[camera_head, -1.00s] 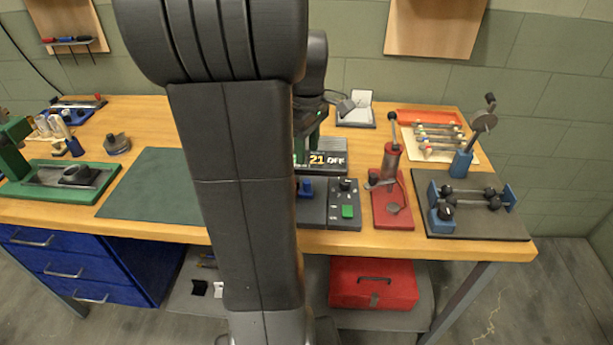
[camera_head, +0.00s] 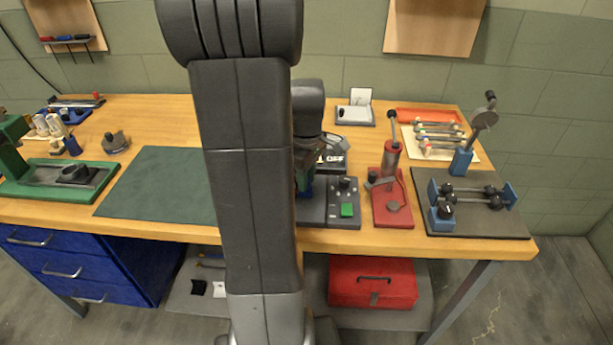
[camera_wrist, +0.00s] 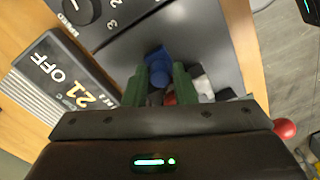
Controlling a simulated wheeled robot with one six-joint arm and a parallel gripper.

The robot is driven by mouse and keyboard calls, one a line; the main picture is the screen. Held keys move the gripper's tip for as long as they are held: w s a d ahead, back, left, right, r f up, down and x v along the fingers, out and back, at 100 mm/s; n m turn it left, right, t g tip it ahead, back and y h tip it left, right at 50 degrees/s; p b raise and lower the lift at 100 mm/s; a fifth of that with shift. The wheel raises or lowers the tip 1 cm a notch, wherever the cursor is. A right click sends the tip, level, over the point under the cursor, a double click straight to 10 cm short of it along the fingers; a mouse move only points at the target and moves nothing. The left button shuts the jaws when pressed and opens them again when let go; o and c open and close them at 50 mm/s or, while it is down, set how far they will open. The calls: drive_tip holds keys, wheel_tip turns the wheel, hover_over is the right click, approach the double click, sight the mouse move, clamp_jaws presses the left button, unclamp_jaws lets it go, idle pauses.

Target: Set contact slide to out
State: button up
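The wrist view shows a small blue knob (camera_wrist: 158,64) on a dark panel (camera_wrist: 205,35); it looks like the contact slide's handle. My gripper (camera_wrist: 160,80) has its two green fingers on either side of the knob, with a gap between them. Whether the fingers touch the knob cannot be told. In the head view my gripper (camera_head: 304,180) is low over the left part of the dark control box (camera_head: 313,212) and mostly hides the knob. The slide's markings and its present position are not readable.
Right of the knob, the box carries a dial (camera_head: 345,184) and a green button (camera_head: 347,210). A display unit (camera_wrist: 75,85) reading "21 OFF" stands behind. A red press (camera_head: 391,190) stands close on the right. The green mat (camera_head: 160,185) on the left is clear.

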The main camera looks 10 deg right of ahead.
clamp_jaws()
drive_tip(key=shift+d, duration=0.1)
drive_tip(key=shift+s+d, duration=0.2)
drive_tip(key=shift+d, duration=0.4)
drive_tip(key=shift+s+d, duration=0.15)
drive_tip(key=shift+d, duration=0.4)
drive_tip(key=shift+o, duration=2.3)
unclamp_jaws()
drive_tip(key=shift+d, duration=0.1)
